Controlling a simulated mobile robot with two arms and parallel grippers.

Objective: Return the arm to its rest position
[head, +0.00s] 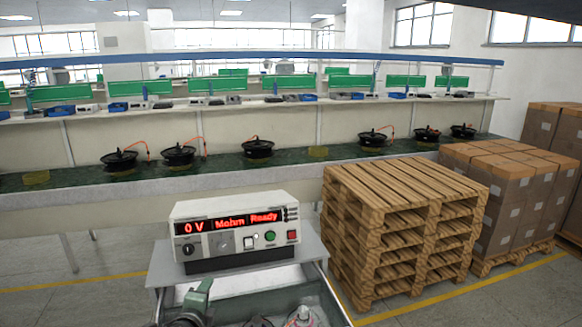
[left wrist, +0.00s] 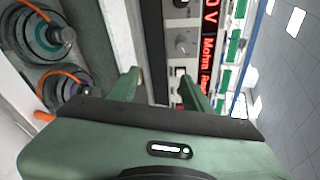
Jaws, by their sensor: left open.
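My left gripper (left wrist: 160,84) is open and empty in the left wrist view, its two green fingers spread apart. The tester's front panel (left wrist: 184,45) shows beyond the fingers, turned on its side. In the head view the tester (head: 237,230) is a pale box on a grey stand, its red display reading "0 V", "Mohm" and "Ready". A green part (head: 200,298), which looks like my left gripper, shows in front of it at the bottom edge. Two hub motors with orange cables, one upper (left wrist: 48,36) and one lower (left wrist: 66,86), lie at the left of the wrist view.
A stack of wooden pallets (head: 400,225) stands right of the tester, with stacked cartons (head: 515,200) beyond. A long green-topped bench (head: 225,172) with several hub motors runs across the back. Floor at the left (head: 40,265) is free.

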